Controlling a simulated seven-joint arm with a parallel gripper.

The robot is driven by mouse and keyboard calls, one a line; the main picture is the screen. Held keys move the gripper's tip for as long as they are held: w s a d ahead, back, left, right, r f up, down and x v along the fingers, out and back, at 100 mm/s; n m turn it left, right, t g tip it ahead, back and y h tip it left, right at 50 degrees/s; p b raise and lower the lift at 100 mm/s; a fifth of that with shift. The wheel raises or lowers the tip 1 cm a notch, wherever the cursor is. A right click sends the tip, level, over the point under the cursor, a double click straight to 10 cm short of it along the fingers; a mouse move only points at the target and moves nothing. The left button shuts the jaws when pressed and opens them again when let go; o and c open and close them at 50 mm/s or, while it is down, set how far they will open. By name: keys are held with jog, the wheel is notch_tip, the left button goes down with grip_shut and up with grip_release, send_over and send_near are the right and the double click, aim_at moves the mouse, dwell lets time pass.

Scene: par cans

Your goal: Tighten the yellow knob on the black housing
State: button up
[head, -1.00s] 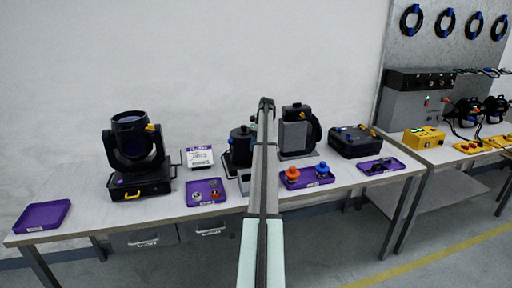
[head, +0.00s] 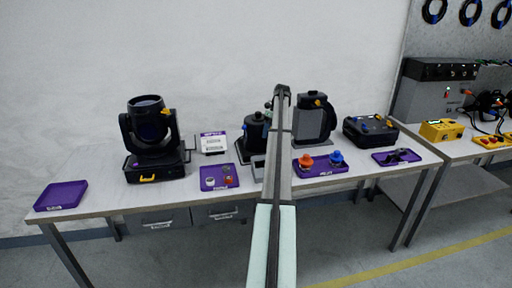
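A black housing (head: 328,122) with a grey front panel stands toward the back of the table, right of the middle. A small yellow knob (head: 318,103) shows near its top. A black moving-head lamp (head: 150,130) at the left also carries a small yellow part (head: 166,111) on its side. My arm reaches up the middle of the view, and its dark far end (head: 281,92) appears just left of the housing in the picture. The fingers are too small to make out, and contact cannot be told. My arm hides part of the table.
Purple trays (head: 62,197) stand along the table; one (head: 320,168) holds an orange and a blue knob. A smaller black can (head: 256,128) is left of my arm. A black case (head: 370,133) is at the right. A yellow box (head: 441,131) stands on another bench.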

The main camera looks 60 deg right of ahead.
jog(key=shift+a, duration=0.1)
jog(key=g+h, duration=0.1)
jog(key=h, duration=0.2)
jog(key=shift+s, duration=0.1)
jog(key=g+h, duration=0.1)
jog(key=h, duration=0.1)
jog(key=d+g+h, duration=0.1)
jog(key=h, duration=0.2)
jog(key=shift+s, duration=0.15)
jog(key=w+a+r+g+h, duration=0.2)
jog(key=a+h, duration=0.3)
jog(key=a, duration=0.1)
jog(key=w+a+r+g+h, duration=0.2)
jog(key=w+a+r+h, duration=0.1)
jog(key=a+h, duration=0.25)
jog(key=s+a+f+n+t+y, duration=0.1)
jog(key=a+f+n, duration=0.2)
jog(key=a, duration=0.4)
jog(key=a+f+n+t+y, duration=0.2)
jog(key=a+f+n, duration=0.2)
jog(key=a, duration=0.4)
jog(key=s+a+f+n+t+y, duration=0.1)
jog(key=a+f+n, duration=0.3)
jog(key=a+f, duration=0.2)
jog(key=shift+s+a+t, duration=0.15)
jog(key=shift+a, duration=0.35)
jog(key=shift+s+a+t, duration=0.15)
jog(key=shift+a, duration=0.35)
jog(key=shift+r, duration=0.1)
